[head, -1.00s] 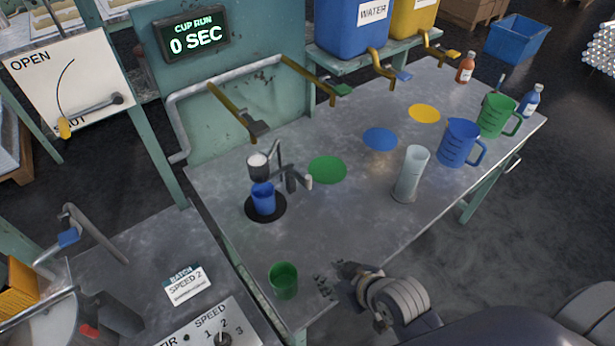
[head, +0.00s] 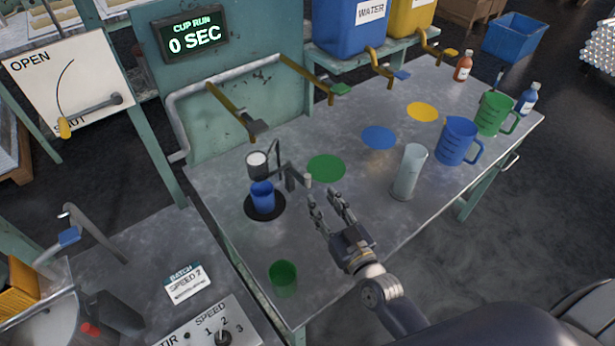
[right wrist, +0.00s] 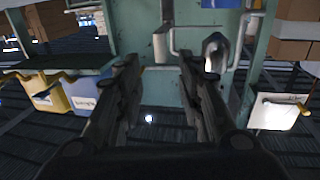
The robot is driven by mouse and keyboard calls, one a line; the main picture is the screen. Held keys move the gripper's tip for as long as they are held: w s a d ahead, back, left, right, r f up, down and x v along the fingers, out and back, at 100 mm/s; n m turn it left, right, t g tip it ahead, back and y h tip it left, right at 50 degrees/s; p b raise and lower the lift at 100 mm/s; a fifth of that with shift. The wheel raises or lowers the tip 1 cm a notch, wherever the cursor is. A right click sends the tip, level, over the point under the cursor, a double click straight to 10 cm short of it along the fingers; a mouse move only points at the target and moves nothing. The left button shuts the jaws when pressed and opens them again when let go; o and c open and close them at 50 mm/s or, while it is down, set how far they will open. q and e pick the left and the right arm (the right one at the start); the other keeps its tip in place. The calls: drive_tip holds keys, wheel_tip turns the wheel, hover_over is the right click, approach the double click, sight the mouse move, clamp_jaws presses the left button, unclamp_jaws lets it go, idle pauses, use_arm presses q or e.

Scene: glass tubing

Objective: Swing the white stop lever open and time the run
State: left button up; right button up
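The white-tipped stop lever (head: 308,181) sticks out to the right of the small metal cup stand (head: 290,176) on the bench. A small cup with white contents (head: 258,163) is held on the stand. A blue cup (head: 263,197) stands below it on a black disc (head: 249,212). The timer display (head: 195,39) reads CUP RUN 0 SEC. My right gripper (head: 326,196) is open and empty, just to the front right of the lever tip, apart from it in the picture. Its spread fingers also show in the right wrist view (right wrist: 158,75). My left gripper is not in view.
A clear cylinder (head: 410,172), a blue jug (head: 457,141) and a green jug (head: 494,114) stand to the right. Pipes with taps (head: 232,110) overhang the back. The bench between is mostly clear.

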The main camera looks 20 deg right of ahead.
sight(309, 181)
drive_tip(key=w, duration=0.3)
drive_tip(key=w+a, duration=0.1)
drive_tip(key=w, duration=0.2)
drive_tip(key=w+p, duration=0.1)
drive_tip(key=w, duration=0.2)
drive_tip(key=shift+a, duration=0.25)
clamp_jaws()
